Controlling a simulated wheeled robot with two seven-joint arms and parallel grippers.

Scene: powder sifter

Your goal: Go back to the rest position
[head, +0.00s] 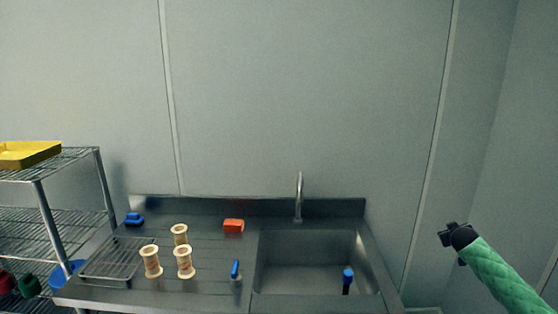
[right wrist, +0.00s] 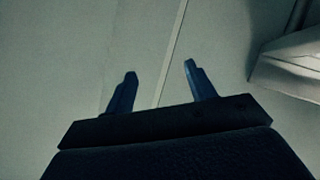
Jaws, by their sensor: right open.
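My right gripper (head: 453,240) is raised at the right of the head view, to the right of the sink and away from every object. Its green-sleeved arm comes in from the lower right. In the right wrist view its two fingers (right wrist: 156,85) stand apart with nothing between them, against a plain pale surface. My left gripper is not in the head view.
A steel counter (head: 210,285) holds a sink (head: 305,268) with a faucet (head: 299,195), several beige cylinders (head: 183,262), a wire rack (head: 115,262), an orange block (head: 233,226) and blue items. A wire shelf (head: 60,222) with a yellow tray (head: 28,154) stands left.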

